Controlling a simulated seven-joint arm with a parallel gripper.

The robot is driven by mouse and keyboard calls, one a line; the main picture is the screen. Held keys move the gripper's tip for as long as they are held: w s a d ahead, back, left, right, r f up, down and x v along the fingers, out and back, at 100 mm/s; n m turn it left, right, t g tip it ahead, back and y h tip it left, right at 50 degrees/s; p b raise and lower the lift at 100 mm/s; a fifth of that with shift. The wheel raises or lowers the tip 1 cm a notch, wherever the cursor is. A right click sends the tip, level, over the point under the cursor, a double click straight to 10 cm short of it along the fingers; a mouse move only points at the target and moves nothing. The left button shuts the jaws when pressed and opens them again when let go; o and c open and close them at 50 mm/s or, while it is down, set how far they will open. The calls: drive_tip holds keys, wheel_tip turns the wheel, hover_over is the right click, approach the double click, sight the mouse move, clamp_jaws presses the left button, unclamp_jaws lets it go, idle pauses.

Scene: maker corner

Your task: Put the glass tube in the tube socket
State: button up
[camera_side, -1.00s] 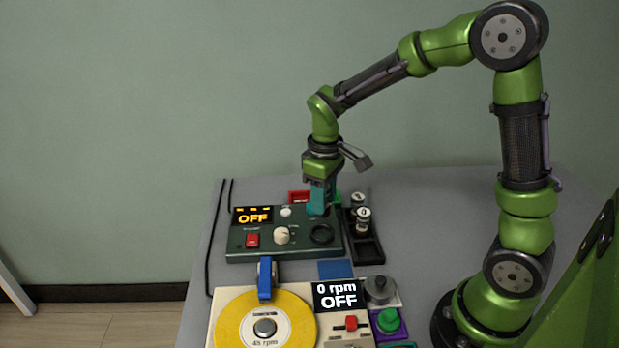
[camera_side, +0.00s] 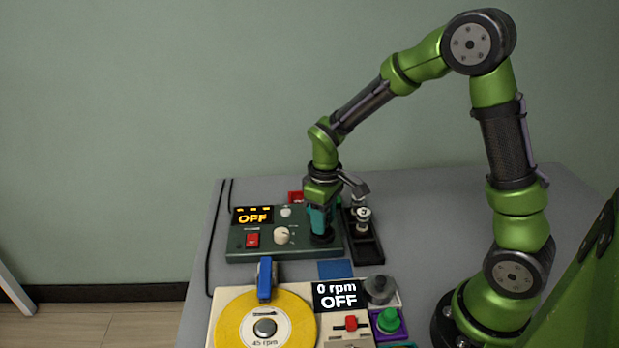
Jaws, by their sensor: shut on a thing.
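My gripper (camera_side: 320,232) points down with its teal fingers over the black round tube socket (camera_side: 323,239), at the right end of the dark green box. The fingers are shut on what I take to be the glass tube, but they hide nearly all of it. The fingertips are right at the socket, and I cannot tell whether the tube is inside it or just above. The socket's ring is partly covered by the fingers.
The green box has an "OFF" display (camera_side: 253,215), a red switch (camera_side: 252,240) and a pale knob (camera_side: 282,235). A black tray (camera_side: 368,250) with a silver-topped tube (camera_side: 363,220) stands close on the right. A turntable with a yellow disc (camera_side: 235,325) is in front.

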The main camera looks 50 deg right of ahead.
drive_tip(key=shift+f, duration=0.5)
drive_tip(key=o, duration=1.1)
drive_tip(key=shift+o, duration=0.2)
drive_tip(key=shift+r, duration=3.5)
